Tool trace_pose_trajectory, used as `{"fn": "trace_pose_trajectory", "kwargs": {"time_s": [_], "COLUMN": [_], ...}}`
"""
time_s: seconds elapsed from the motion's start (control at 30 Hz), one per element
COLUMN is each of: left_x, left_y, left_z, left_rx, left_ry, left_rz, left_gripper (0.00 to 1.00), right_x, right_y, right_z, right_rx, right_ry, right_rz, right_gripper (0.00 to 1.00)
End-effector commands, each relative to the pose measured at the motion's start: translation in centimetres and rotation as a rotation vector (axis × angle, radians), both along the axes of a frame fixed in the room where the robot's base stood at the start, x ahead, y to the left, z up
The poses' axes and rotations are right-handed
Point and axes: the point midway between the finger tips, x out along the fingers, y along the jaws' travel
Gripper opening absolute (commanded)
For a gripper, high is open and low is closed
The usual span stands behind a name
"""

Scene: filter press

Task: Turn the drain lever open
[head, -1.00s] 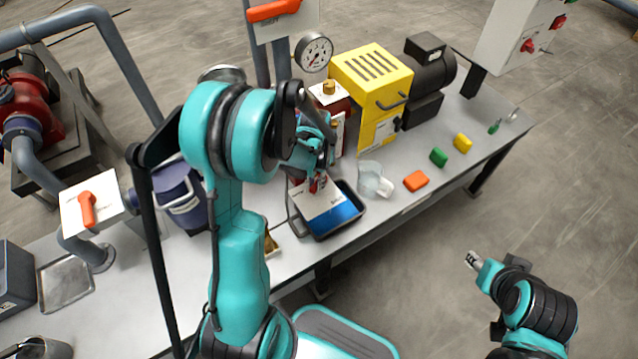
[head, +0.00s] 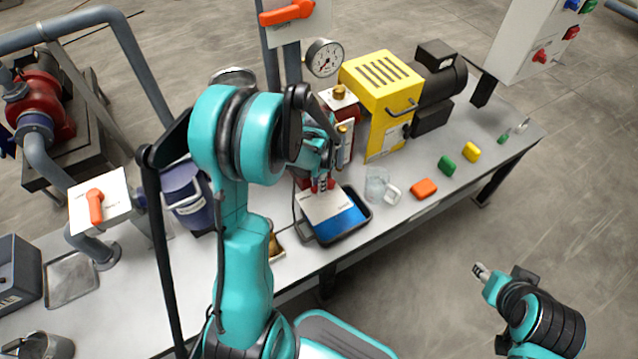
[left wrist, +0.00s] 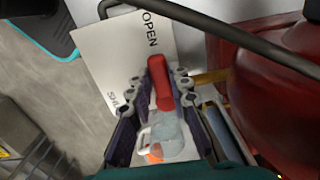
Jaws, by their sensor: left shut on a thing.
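The drain lever is a red handle (left wrist: 160,85) on a brass stem (left wrist: 212,77) in the left wrist view. It lies in front of a white plate marked OPEN at its upper end (left wrist: 125,48). The plate's other word is partly hidden. My left gripper (left wrist: 157,92) has its fingers on both sides of the red handle and is shut on it. In the head view my left gripper (head: 325,178) is over the tray (head: 367,215), with a bit of red at its fingertips. My right gripper (head: 481,271) hangs clear of the bench; its jaws are too small to judge.
A clear beaker (head: 376,182) stands right of the tray, with orange (head: 424,188), green (head: 447,165) and yellow (head: 470,152) blocks beyond. A red vessel (left wrist: 290,90) and dark bar are close to my left gripper. The yellow pump housing (head: 382,90) stands behind.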

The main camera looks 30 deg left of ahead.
Motion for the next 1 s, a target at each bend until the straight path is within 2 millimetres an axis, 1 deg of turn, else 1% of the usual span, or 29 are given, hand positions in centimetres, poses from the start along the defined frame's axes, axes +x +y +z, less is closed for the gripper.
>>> {"fn": "trace_pose_trajectory", "kwargs": {"time_s": [0.23,0.27,0.3,0.33,0.63,0.73,0.87,1.0], "left_x": [0.0,0.0,0.0,0.0,0.0,0.0,0.0,0.0], "left_y": [0.0,0.0,0.0,0.0,0.0,0.0,0.0,0.0], "left_z": [0.0,0.0,0.0,0.0,0.1,0.7,2.7,5.8], "left_rx": [0.001,0.001,0.001,0.001,0.001,0.001,0.001,0.001], "left_ry": [-0.001,-0.001,-0.001,-0.001,-0.001,-0.001,-0.001,-0.001], "left_rz": [-0.001,-0.001,-0.001,-0.001,0.000,0.000,0.000,0.000], "left_gripper": [0.00,0.21,0.32,0.40,0.40,0.40,0.40,0.40], "right_x": [0.0,0.0,0.0,0.0,0.0,0.0,0.0,0.0], "right_y": [0.0,0.0,0.0,0.0,0.0,0.0,0.0,0.0], "right_z": [0.0,0.0,0.0,0.0,0.0,0.0,0.0,0.0], "right_rx": [0.000,0.000,0.000,0.000,0.000,0.000,0.000,0.000], "right_ry": [0.000,0.000,0.000,0.000,0.000,0.000,0.000,0.000], "right_rz": [0.000,0.000,0.000,0.000,0.000,0.000,0.000,0.000], "right_gripper": [0.40,0.40,0.40,0.40,0.40,0.40,0.40,0.40]}}
